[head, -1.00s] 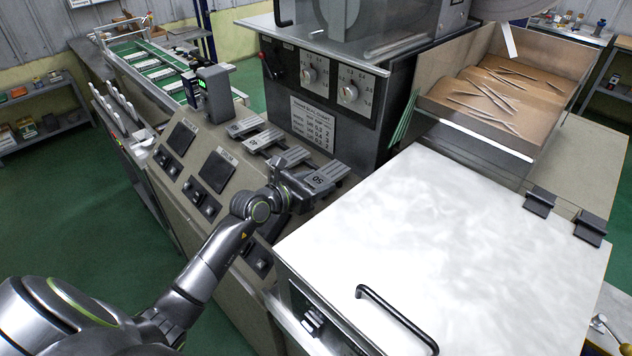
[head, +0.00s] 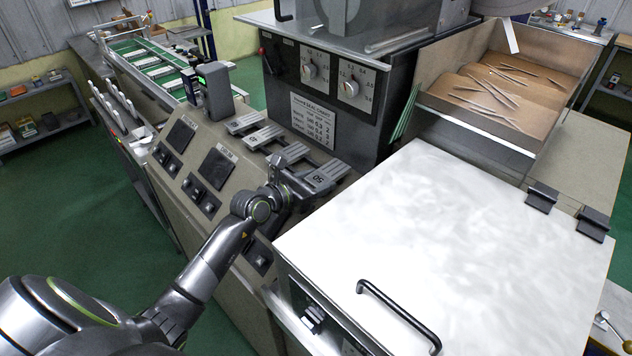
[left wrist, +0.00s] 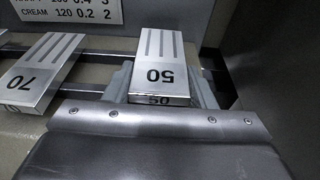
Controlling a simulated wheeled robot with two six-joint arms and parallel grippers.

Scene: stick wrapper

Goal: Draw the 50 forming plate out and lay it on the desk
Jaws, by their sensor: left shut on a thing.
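The 50 forming plate (head: 325,177) is a grey metal block with grooves on top and a black 50. It sits at the right end of a row of plates on the machine's ledge. In the left wrist view the 50 plate (left wrist: 160,62) lies between the fingers of my left gripper (left wrist: 163,85). My left gripper (head: 298,186) is shut on its near end in the head view, and the fingertips are partly hidden by the plate. The desk is not clearly identifiable; a broad white top (head: 450,240) lies to the right of the plate. My right gripper is not in view.
The 70 plate (left wrist: 47,70) lies just left of the 50 plate, with other plates further left in the head view. A settings placard (head: 312,120) is on the dark cabinet behind. A black handle (head: 398,315) rises from the white top's front edge.

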